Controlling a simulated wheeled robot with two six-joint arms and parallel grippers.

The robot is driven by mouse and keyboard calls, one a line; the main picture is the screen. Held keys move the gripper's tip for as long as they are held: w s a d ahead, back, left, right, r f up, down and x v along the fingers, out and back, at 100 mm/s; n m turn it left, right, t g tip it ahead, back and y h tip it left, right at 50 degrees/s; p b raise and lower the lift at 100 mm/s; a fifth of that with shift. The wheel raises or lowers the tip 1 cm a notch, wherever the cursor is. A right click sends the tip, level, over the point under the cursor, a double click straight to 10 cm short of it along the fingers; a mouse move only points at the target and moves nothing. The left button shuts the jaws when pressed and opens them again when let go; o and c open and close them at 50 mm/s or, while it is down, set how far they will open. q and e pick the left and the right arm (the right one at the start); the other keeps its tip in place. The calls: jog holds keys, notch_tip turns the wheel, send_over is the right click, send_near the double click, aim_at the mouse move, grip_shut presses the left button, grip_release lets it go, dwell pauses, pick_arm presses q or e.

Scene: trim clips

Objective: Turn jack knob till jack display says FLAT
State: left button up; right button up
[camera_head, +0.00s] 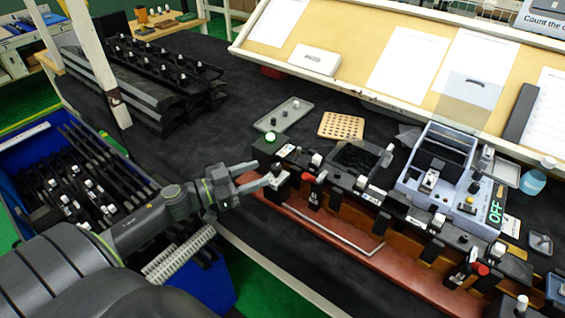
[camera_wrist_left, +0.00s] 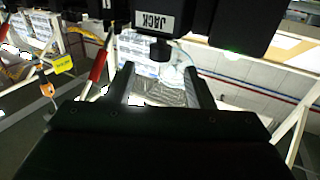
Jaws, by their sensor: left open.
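The jack knob (camera_wrist_left: 160,50) is a small dark knob below a white label reading JACK in the left wrist view. In the head view, a small light block with a dark top (camera_head: 277,176) at the left end of the red-based fixture appears to be this jack unit. My left gripper (camera_head: 254,178) is open, its fingers pointing at that block. In the left wrist view the knob shows between the open fingers (camera_wrist_left: 161,74); I cannot tell whether they touch it. A black box with a green light (camera_head: 270,139) stands close by. I can read no jack display. My right gripper is out of view.
The fixture (camera_head: 345,258) runs right with several clips and red-handled clamps. A grey machine (camera_head: 437,160) with a green OFF display (camera_head: 495,212) stands at the right. A grey tray (camera_head: 284,114) and perforated board (camera_head: 341,126) lie behind. A blue bin (camera_head: 22,158) is at left.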

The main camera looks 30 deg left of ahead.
aim_at(278, 165)
pick_arm(q)
jog(key=p+x, duration=0.2)
jog(key=x, duration=0.5)
jog(key=shift+r, duration=0.1)
jog(key=shift+w+d+p, duration=0.3)
jog(key=shift+w+d, duration=0.05)
jog(key=shift+w, duration=0.25)
jog(key=shift+c, duration=0.2)
